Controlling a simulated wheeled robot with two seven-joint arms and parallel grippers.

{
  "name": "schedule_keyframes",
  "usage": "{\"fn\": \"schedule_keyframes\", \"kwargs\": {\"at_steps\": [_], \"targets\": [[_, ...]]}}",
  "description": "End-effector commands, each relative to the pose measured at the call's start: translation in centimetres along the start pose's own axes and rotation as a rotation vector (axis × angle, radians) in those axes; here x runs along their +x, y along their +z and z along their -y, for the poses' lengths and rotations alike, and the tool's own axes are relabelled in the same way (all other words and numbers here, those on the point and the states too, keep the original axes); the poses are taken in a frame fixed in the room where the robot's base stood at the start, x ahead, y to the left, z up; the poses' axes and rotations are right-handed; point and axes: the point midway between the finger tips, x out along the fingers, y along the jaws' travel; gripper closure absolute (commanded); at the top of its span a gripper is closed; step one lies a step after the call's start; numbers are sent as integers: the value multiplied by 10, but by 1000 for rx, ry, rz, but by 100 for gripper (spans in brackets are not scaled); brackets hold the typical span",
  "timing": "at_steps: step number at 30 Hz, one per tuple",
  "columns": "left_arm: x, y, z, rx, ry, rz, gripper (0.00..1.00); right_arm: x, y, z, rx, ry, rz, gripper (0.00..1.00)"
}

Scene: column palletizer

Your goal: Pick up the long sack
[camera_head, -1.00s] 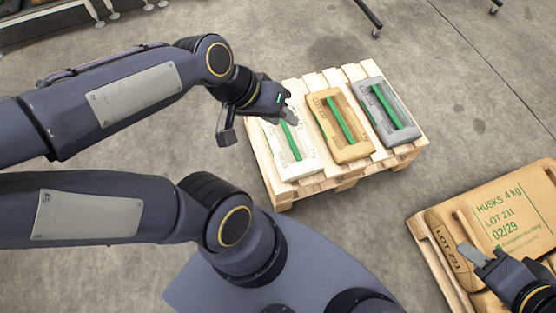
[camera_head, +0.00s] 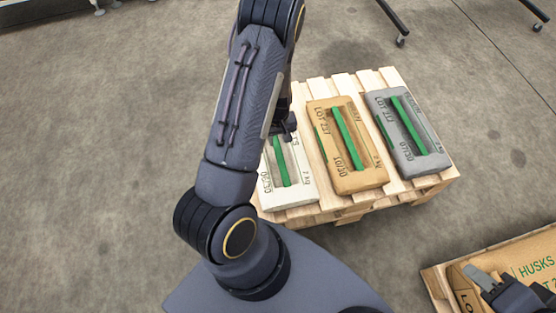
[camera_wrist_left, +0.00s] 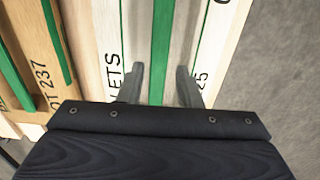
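Three sacks with green strips lie side by side on a wooden pallet (camera_head: 337,214): a white one (camera_head: 299,190), a tan one (camera_head: 362,181) and a grey one (camera_head: 427,163). I cannot tell which is called long. My left gripper (camera_head: 284,130) is over the far end of the white sack. In the left wrist view its fingers (camera_wrist_left: 160,72) are apart and empty, one on each side of the green strip (camera_wrist_left: 161,35). My right gripper (camera_head: 480,280) is at the lower right over brown sacks (camera_head: 535,272), partly cut off; its opening is unclear.
A second wooden pallet (camera_head: 436,284) carries the brown sacks at the lower right. Bare concrete floor lies between the pallets and to the left. Wheeled stand legs (camera_head: 402,30) stand beyond the first pallet.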

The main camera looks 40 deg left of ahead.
Motion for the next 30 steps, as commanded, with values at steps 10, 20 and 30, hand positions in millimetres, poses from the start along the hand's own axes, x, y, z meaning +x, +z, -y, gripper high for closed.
{"fn": "schedule_keyframes", "kwargs": {"at_steps": [10, 20, 30], "targets": [[39, -1, 2, -2, -10, -1, 68, 12, 6, -5, 0, 0, 0, 64], [83, -2, 0, -2, -10, 0, 68, 28, 14, -13, 0, 0, 0, 64], [84, -3, 0, -1, -9, -1, 82, 27, 14, -12, 0, 0, 0, 64]]}}
